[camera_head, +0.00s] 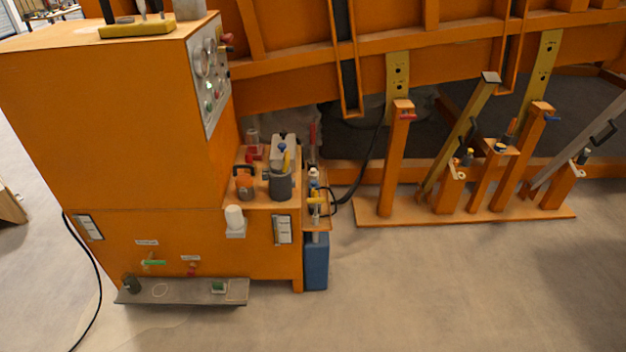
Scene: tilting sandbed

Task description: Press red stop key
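An orange machine cabinet (100,120) stands at the left. Its right side carries a grey control panel (208,80), seen at a steep angle, with round gauges and green buttons or lamps. A red knob-like part (227,38) sticks out at the panel's upper right edge. On the cabinet's lower front, a small red part (192,269) sits under a white label, right of a green lever-like part (154,262). I cannot read the labels, nor tell which red part is the stop key. Neither of my grippers is in view.
A grey shelf (180,291) juts out low at the cabinet's front. Pumps and fittings (281,180) crowd a ledge at its right, above a blue canister (316,262). Orange posts on a base plate (465,211) stand at the right. The foreground floor is clear.

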